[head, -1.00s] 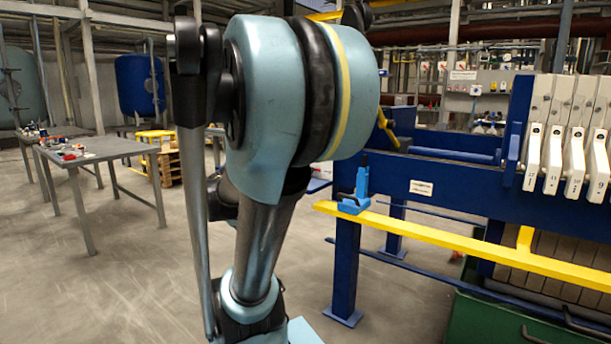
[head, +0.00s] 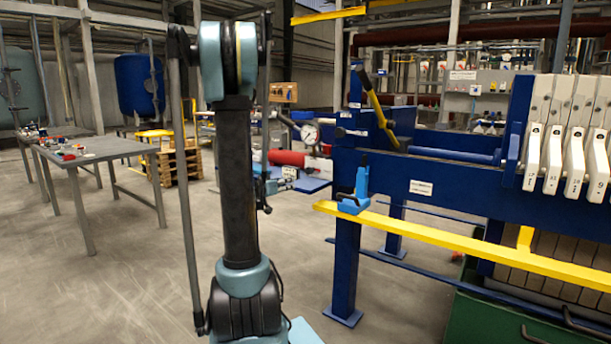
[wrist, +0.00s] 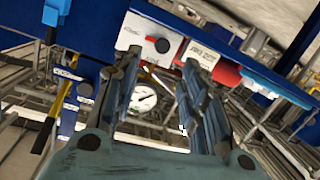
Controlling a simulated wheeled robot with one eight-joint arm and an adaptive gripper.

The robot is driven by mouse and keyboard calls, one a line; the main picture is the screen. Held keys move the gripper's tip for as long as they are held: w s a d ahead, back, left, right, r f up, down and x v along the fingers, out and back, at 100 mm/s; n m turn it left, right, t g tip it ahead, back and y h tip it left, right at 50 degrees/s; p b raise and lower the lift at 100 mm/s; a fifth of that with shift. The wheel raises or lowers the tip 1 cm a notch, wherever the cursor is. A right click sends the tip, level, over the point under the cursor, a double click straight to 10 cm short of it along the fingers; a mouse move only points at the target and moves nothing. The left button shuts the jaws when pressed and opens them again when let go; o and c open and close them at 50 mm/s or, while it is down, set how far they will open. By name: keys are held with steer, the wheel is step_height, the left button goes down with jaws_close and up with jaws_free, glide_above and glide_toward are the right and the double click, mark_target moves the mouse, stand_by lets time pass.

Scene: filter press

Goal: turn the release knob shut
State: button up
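In the wrist view a round black knob (wrist: 162,46) sits on a white panel (wrist: 138,32) on the blue frame, beyond my fingertips. A smaller dark knob (wrist: 85,89) sits by small labels at the left. The lettering is too small to tell which is the release knob. My gripper (wrist: 160,64) is open and empty, its two fingers spread apart, and touches neither knob. In the head view my arm stands in front of the press end and hides most of the gripper; neither knob can be made out there.
A pressure gauge (wrist: 143,97) shows between my fingers; it also shows in the head view (head: 309,134). A yellow-handled lever (head: 381,105) and a blue clamp (head: 355,190) are on the press.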

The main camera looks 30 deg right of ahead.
steer(key=w+d+t+h, duration=0.1)
steer(key=w+d, duration=0.1)
steer(key=w, duration=0.1)
glide_toward(307, 171)
steer(key=x, duration=0.8)
steer(key=shift+w+d, duration=0.1)
steer(key=shift+d, duration=0.3)
steer(key=c, duration=0.8)
